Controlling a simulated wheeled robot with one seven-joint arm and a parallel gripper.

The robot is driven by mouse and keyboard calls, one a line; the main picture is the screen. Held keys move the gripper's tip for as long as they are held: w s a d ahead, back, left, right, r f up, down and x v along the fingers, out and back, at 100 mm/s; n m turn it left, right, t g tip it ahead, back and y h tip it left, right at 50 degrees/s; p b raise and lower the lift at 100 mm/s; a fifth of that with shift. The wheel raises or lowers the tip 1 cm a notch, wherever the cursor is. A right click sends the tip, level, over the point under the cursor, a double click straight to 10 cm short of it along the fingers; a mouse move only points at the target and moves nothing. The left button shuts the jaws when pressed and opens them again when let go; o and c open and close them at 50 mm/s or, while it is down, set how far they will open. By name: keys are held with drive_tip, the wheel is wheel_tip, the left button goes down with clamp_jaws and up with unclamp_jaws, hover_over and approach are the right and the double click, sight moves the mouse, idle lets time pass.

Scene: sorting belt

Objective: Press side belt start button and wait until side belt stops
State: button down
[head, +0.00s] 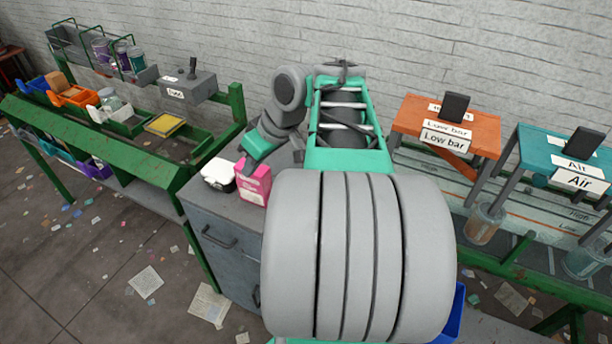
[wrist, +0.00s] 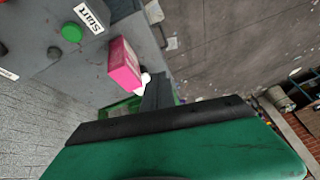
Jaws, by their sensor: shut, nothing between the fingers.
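A green round button (wrist: 71,32) with a white "Start" label (wrist: 88,17) beside it sits on a grey surface in the wrist view. My gripper (wrist: 157,84) is shut and empty in the wrist view, off to the right and below the button, apart from it. In the head view my arm reaches over the grey cabinet (head: 222,232). The button and my fingertips are hidden there behind the arm. Which belt is the side belt, and whether it is running, cannot be told from these frames.
A pink box (head: 254,184) and a white container (head: 218,174) stand on the cabinet; the pink box (wrist: 123,66) is close to my fingers. A dark round knob (wrist: 54,52) is near the button. Orange "Low bar" (head: 448,122) and teal "Air" (head: 540,150) stands are at right.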

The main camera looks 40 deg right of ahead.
drive_tip(key=s+d+r+n+t, duration=0.1)
drive_tip(key=s+d, duration=0.3)
drive_tip(key=d, duration=0.3)
drive_tip(key=s+d+r+t, duration=0.1)
drive_tip(key=s+d+r, duration=0.1)
drive_tip(key=s+d, duration=0.3)
drive_tip(key=d, duration=0.3)
drive_tip(key=shift+s+n+b, duration=0.15)
drive_tip(key=shift+n+b, duration=0.15)
drive_tip(key=shift+n, duration=0.1)
drive_tip(key=shift+d, duration=0.1)
drive_tip(key=x, duration=0.3)
drive_tip(key=b+x, duration=0.1)
drive_tip(key=x, duration=0.2)
drive_tip(key=b+x, duration=0.1)
drive_tip(key=x, duration=0.3)
drive_tip(key=shift+a, duration=0.3)
wheel_tip(320, 180, down, 3)
drive_tip(key=shift+s+d+f, duration=0.1)
drive_tip(key=shift+d+f, duration=0.05)
drive_tip(key=shift+f, duration=0.25)
drive_tip(key=shift+f+b, duration=0.1)
drive_tip(key=shift+b, duration=0.25)
